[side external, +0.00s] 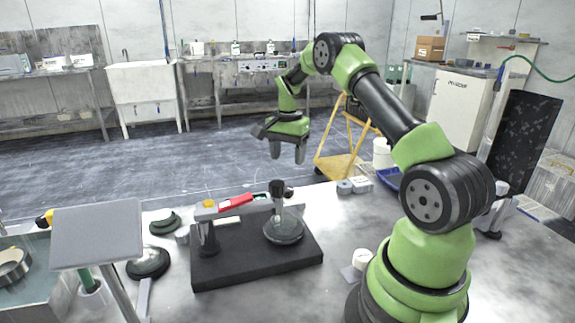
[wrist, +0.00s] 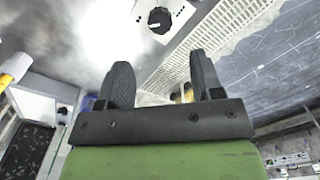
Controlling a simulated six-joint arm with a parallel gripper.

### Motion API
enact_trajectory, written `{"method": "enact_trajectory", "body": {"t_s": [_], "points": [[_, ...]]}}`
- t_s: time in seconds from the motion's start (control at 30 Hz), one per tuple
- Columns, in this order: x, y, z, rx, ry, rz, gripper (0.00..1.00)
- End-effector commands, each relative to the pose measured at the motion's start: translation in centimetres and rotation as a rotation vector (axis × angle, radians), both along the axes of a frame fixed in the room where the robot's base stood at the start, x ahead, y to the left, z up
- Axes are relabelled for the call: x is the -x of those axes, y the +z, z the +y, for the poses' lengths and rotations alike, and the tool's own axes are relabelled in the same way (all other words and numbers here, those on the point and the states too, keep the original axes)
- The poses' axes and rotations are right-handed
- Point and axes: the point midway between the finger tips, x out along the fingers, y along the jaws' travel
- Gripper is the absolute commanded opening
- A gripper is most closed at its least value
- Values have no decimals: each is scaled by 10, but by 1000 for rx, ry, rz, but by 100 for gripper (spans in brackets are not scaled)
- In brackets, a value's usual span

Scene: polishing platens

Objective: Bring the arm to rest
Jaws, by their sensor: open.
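My gripper (side external: 287,151) hangs in the air in the side external view, above and behind the polishing machine, with its two dark fingers pointing down. The fingers are apart and nothing is between them. In the wrist view my gripper (wrist: 158,85) also shows with both fingers spread and empty. The polishing machine (side external: 257,262) has a black base, a grey arm across the top with a red panel, and a round platen (side external: 284,228) at its right. My gripper touches nothing.
A grey plate on a post (side external: 97,236) stands at the front left. Dark discs (side external: 148,262) lie on the bench nearby. Small grey boxes (side external: 354,185) and a blue tray (side external: 389,179) sit at the bench's back edge. A yellow cart (side external: 338,166) stands on the floor behind.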

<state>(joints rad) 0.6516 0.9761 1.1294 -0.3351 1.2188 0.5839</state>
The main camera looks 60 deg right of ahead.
Motion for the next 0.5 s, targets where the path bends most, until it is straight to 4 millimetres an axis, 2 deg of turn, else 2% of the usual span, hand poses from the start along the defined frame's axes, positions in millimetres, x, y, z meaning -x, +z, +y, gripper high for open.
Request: {"method": "enact_trajectory", "body": {"t_s": [0.33, 0.43, 0.5], "points": [[-1, 4, 2, 2, 8, -5, 60], [-5, 22, 13, 11, 50, -28, 60], [-8, 44, 29, 23, 110, -59, 60]]}}
